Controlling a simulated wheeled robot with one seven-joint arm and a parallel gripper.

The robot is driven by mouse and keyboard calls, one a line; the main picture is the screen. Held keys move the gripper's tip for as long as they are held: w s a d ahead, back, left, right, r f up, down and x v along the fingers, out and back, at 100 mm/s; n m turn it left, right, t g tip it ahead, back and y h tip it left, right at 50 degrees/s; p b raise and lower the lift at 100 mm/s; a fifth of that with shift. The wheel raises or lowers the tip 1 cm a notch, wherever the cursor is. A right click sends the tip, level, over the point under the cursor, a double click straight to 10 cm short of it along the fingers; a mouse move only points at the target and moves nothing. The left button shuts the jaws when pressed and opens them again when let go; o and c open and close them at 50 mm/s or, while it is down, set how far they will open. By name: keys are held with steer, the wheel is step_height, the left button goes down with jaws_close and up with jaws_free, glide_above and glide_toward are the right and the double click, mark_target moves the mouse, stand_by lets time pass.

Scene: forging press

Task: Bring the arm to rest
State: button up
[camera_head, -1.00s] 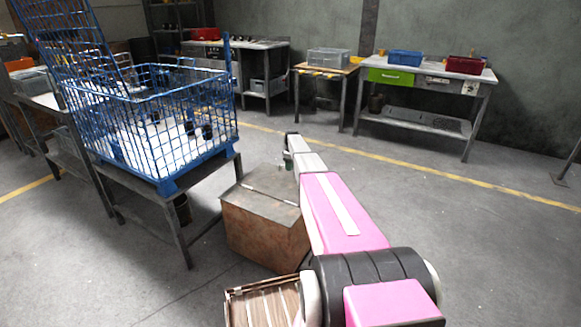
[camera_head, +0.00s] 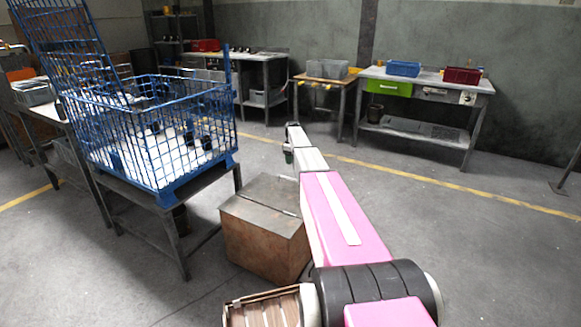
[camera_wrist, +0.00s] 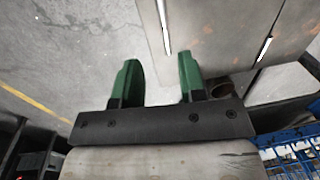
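My arm reaches forward from the lower right of the head view, its pink and white links pointing away over the floor. My gripper (camera_head: 288,153) is at its far end, small and partly hidden by the wrist, beyond the brown metal box (camera_head: 265,240). In the wrist view my gripper (camera_wrist: 158,76) shows two green fingers standing apart, with only grey surface visible between them. It is open and empty, and I see no contact with anything.
A blue wire basket (camera_head: 150,172) holding dark parts stands on a metal stand at the left, near my arm. A workbench (camera_head: 425,81) with blue and red bins and a small table with a grey bin (camera_head: 327,69) stand behind. Floor to the right is open.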

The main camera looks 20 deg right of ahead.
steer(key=shift+r, duration=0.1)
steer(key=s+a+m, duration=0.3)
steer(key=s+a, duration=0.3)
steer(key=s, duration=1.1)
steer(key=s+a+f+m, duration=0.1)
steer(key=s+a+m, duration=0.2)
steer(key=s, duration=1.5)
steer(key=s+a+m, duration=0.3)
steer(key=s+a, duration=0.6)
steer(key=s, duration=0.8)
steer(key=shift+s+f+t+h, duration=0.2)
steer(key=shift+s+t+h, duration=0.2)
steer(key=shift+a, duration=0.1)
